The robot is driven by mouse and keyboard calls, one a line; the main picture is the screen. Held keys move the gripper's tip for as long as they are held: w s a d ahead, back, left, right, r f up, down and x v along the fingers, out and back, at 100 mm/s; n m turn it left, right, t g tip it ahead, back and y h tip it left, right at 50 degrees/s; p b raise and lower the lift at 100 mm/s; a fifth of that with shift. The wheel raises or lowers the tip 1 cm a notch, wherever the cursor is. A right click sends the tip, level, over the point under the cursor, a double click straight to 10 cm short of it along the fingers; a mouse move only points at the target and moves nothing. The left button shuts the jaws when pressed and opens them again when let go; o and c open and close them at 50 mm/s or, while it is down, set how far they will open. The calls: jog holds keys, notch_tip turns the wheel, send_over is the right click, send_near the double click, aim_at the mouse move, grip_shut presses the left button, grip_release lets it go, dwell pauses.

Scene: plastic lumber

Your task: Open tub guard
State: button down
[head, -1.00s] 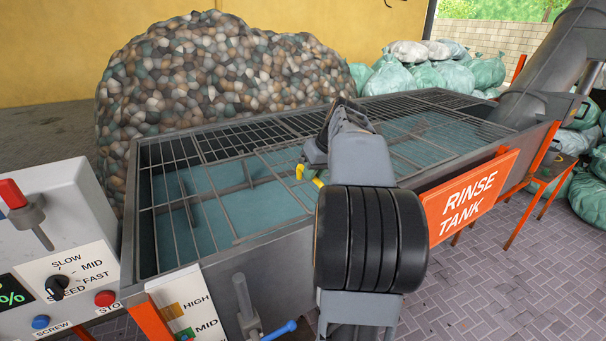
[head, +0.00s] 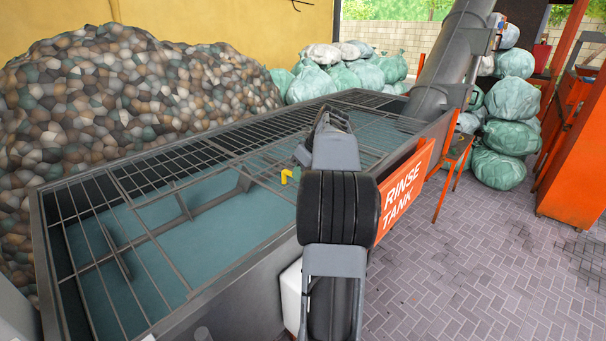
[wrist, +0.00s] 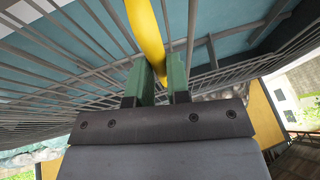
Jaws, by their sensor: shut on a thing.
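The tub guard (head: 130,222) is a grey wire grid over the blue-green water of the rinse tank. It looks close to level with the rim; I cannot tell whether it is slightly lifted. Its yellow handle (head: 287,176) shows in the head view at the near long side, just left of my gripper. In the wrist view my gripper (wrist: 158,84) has its two green fingers shut on the yellow handle (wrist: 146,38), which runs upward between them. In the head view my arm hides the fingers and part of the guard.
The tank's near wall (head: 235,312) and the orange RINSE TANK sign (head: 404,190) are close to my arm. A large pile of pebble-like pieces (head: 120,100) stands behind the tank. A grey chute (head: 447,65) rises at its far end. Paved floor (head: 480,265) is clear at right.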

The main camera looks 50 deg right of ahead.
jog(key=c, duration=1.1)
grip_release()
jog(key=v, duration=1.3)
jog(key=shift+s+r, duration=0.25)
jog(key=shift+r, duration=0.1)
jog(key=shift+d, duration=0.15)
